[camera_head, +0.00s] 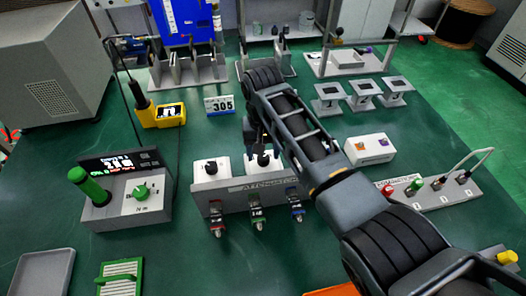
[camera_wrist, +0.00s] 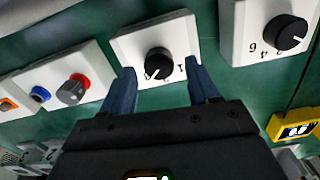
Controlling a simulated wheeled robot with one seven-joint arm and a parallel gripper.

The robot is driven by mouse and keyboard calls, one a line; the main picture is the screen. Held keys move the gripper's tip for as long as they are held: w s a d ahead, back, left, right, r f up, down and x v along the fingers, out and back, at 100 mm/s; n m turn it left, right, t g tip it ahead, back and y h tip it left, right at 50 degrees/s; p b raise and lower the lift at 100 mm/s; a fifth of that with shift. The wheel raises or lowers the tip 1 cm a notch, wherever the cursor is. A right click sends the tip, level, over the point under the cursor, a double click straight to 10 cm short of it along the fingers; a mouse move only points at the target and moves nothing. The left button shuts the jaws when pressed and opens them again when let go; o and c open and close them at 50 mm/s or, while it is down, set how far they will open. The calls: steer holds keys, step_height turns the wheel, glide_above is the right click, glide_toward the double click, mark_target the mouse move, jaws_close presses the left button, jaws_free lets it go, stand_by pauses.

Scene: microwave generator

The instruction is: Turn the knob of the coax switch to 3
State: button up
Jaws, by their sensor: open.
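In the wrist view, a black knob (camera_wrist: 158,62) with a white pointer line sits on a white box (camera_wrist: 127,43). The line points down and slightly left in that view. A mark like a T or 1 shows right of the knob. My gripper (camera_wrist: 160,70) is open, a fingertip on either side of the knob; contact cannot be told. A second black knob (camera_wrist: 291,33) on another white box (camera_wrist: 238,22) has partly readable marks. Which box is the coax switch is not readable. In the head view, my gripper (camera_head: 260,142) is over the right-hand white box (camera_head: 274,166).
A grey panel (camera_head: 240,198) with several connectors stands in front of the white boxes. A torque meter with a green handle (camera_head: 92,186) is left, a yellow meter (camera_head: 168,115) behind it. A white box with coloured knobs (camera_head: 370,150) and a cabled strip (camera_head: 455,192) are right.

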step_height(320, 180, up, 7)
steer(key=shift+b, duration=0.3)
stand_by(0.4)
